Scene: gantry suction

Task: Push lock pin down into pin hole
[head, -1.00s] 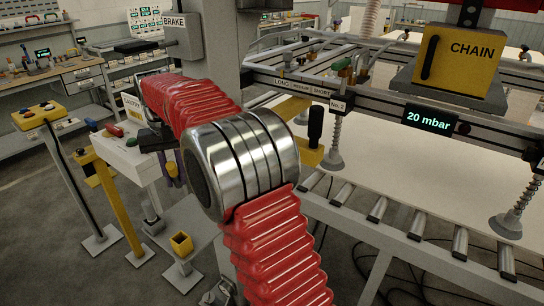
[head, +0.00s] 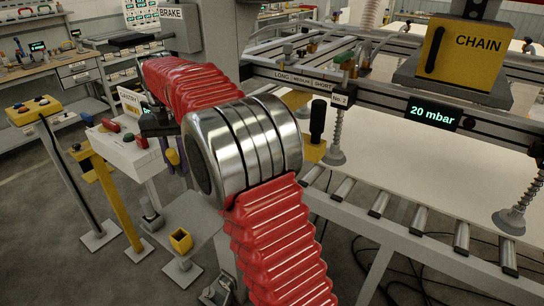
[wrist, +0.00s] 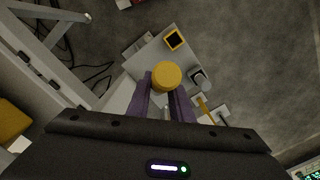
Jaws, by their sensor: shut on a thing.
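My gripper (wrist: 166,98) has purple fingers. It is shut on a lock pin, whose round yellow head (wrist: 166,76) shows between the fingertips in the wrist view. The pin's shaft is mostly hidden there. In the head view my gripper (head: 174,160) is small, beyond the silver arm joint, beside the white control box. A square yellow socket with a dark opening (head: 180,241) stands on a grey base below it. It also shows in the wrist view (wrist: 174,39), apart from the pin. I cannot tell which opening is the pin hole.
The white control box (head: 130,150) with colored buttons is close to my gripper. The gantry frame (head: 300,78) with suction cups (head: 334,157) hangs over a roller table (head: 400,240) at the right.

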